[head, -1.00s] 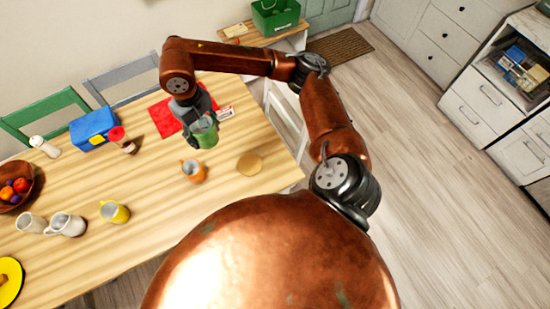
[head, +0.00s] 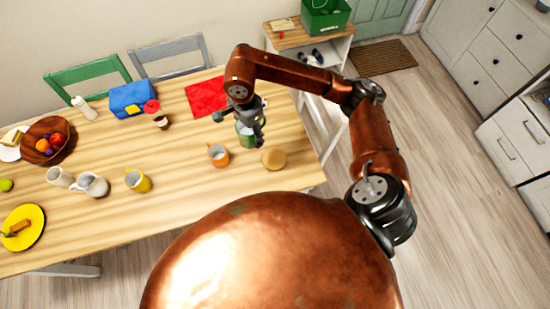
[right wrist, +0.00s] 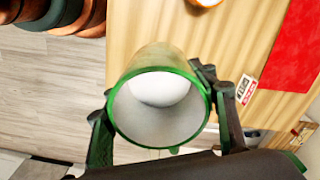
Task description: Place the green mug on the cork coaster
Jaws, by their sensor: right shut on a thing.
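The green mug (head: 245,136) is held by my right gripper (head: 251,128). The gripper is shut on it above the table's right part. In the right wrist view, the mug (right wrist: 160,108) is seen from its open rim, between the two fingers of the gripper (right wrist: 163,112), and its pale inside looks empty. The cork coaster (head: 274,159) is a round tan disc lying bare on the table, below and right of the mug in the head view. The mug is apart from it. My left gripper is not in view.
An orange mug (head: 218,155) stands left of the coaster. A red mat (head: 207,95) lies behind, and a blue box (head: 131,98) stands farther left. A yellow mug (head: 138,181) and pale mugs are at left. The table's right edge is close to the coaster.

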